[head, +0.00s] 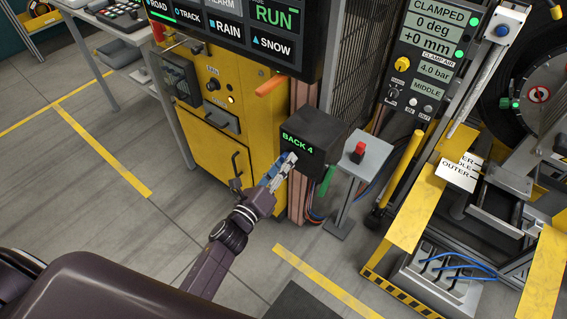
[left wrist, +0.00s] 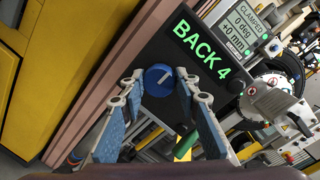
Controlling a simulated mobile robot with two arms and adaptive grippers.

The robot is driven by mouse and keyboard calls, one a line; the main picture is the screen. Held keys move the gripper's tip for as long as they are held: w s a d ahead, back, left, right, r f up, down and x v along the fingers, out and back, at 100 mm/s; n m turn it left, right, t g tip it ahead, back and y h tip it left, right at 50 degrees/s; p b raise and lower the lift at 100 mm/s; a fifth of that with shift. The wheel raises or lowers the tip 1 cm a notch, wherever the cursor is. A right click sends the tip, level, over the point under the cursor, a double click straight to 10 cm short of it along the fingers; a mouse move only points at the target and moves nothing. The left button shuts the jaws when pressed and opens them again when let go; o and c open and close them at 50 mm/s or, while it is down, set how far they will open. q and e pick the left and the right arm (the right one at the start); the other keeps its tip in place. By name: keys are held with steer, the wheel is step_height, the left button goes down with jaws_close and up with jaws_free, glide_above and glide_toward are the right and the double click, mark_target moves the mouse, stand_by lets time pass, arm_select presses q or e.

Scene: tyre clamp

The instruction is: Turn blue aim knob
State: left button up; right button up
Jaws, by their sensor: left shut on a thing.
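The blue aim knob (left wrist: 158,81) is round with a pale pointer line. It sits on the face of a dark box (head: 318,140) whose green display reads BACK 4 (left wrist: 203,50). My left gripper (head: 287,161) is at the front of this box, just below the display. In the left wrist view its two blue-padded fingers (left wrist: 165,90) stand on either side of the knob, and it is shut on the knob. In the head view the gripper hides the knob. My right gripper is not in view.
An orange lever (head: 270,86) sticks out above the box. A yellow cabinet (head: 215,120) is on the left. The floor in front is clear.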

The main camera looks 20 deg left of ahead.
arm_select(q)
steer(key=shift+n, duration=0.3)
steer(key=shift+w+a+f+n+g+h+p, duration=0.1)
steer(key=shift+n+g+h+p, duration=0.35)
steer(key=shift+n+p, duration=1.95)
steer(key=shift+s+a+r+n+g+h+p, duration=0.15)
steer(key=shift+n+g+h, duration=0.3)
steer(key=shift+n, duration=4.1)
steer(key=shift+w+d+f+n+g+h+p, duration=0.25)
steer(key=shift+n+h+p, duration=0.75)
steer(key=shift+n, duration=2.45)
steer(key=shift+s+a+r+y+p, duration=0.1)
steer(key=shift+a+r+y+p, duration=0.1)
steer(key=shift+y+p, duration=0.15)
steer(key=o, duration=1.2)
steer(key=shift+c, duration=0.2)
